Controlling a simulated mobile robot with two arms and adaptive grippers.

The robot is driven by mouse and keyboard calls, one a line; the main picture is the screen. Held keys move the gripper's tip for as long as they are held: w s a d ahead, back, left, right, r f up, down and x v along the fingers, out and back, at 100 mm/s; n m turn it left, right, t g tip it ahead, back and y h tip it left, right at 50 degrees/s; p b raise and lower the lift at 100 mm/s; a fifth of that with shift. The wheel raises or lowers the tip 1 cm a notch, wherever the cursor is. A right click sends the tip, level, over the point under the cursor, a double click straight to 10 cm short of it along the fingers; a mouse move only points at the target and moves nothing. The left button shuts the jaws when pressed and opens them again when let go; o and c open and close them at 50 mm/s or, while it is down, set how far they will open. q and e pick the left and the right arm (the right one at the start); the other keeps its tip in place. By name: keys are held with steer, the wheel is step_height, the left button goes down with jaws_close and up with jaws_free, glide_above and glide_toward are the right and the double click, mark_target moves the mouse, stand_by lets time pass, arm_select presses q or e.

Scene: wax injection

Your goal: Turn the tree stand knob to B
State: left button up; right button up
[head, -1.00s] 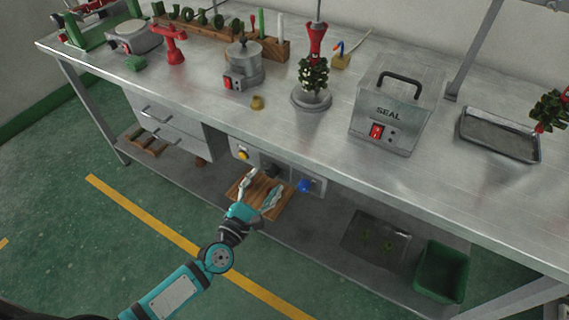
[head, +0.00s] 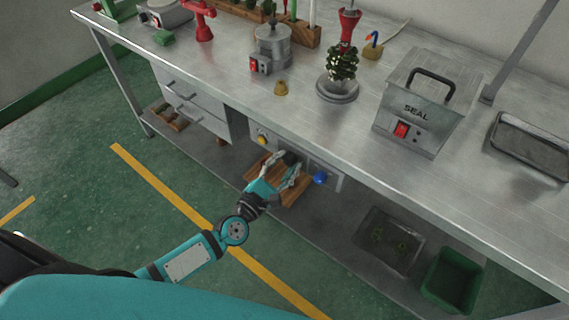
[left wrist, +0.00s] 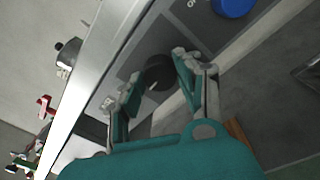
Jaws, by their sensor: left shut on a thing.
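A dark round knob (head: 291,158) sits on the grey control panel (head: 331,176) under the bench edge, between a yellow knob (head: 262,140) and a blue knob (head: 320,177). My left gripper (head: 282,169) is at the panel with its fingers on either side of the dark knob. In the left wrist view the dark knob (left wrist: 158,72) lies between the fingertips of my left gripper (left wrist: 155,83), shut on it. Panel markings are too small to read. The tree stand (head: 337,90) is on the bench, bearing a green wax tree. My right gripper is not in view.
A wooden board (head: 262,172) lies below the panel, partly behind my left gripper. Drawers (head: 190,101) stand left of the panel. A SEAL machine (head: 425,100) is on the bench. A green bin (head: 452,281) and a tray (head: 409,231) are on the lower shelf.

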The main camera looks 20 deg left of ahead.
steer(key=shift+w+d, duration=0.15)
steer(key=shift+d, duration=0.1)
